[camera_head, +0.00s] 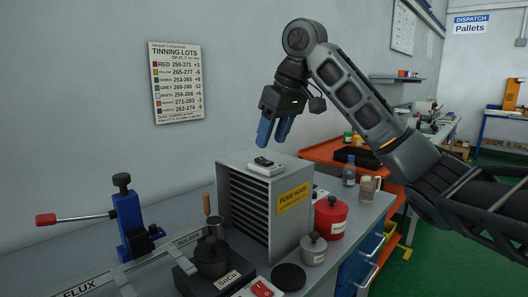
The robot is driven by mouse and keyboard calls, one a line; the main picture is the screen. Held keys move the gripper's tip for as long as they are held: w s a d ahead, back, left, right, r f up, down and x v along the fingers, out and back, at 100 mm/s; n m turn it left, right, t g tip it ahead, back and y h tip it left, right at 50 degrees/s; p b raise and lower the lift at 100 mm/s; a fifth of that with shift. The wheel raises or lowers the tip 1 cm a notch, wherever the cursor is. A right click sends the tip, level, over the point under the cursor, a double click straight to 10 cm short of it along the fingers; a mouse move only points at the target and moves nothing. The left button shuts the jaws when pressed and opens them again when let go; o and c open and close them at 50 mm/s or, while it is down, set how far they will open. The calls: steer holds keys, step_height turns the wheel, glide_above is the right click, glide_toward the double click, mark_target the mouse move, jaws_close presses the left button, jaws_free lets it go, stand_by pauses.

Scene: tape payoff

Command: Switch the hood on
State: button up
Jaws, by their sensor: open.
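The fume hood (246,205) is a grey box with dark horizontal slats on its front and a yellow label on its right side. It stands on the bench near the wall. A black rocker switch (264,161) on a light plate sits on its top. My gripper (273,138) points down with its blue fingers above the hood top, close over the switch and apart from it. The fingers are open and I see nothing between them. The switch's on or off position is too small to tell.
A blue clamp press with a red-knobbed lever (130,220) stands left of the hood. A SnCu pot (211,257) and a red switch box (262,288) are in front. A red canister (330,216), a grey canister (312,248) and bottles (349,171) stand to the right.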

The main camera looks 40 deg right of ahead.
mark_target(264, 160)
steer(key=x, duration=0.4)
steer(key=shift+w+f, duration=0.15)
steer(key=shift+f, duration=0.25)
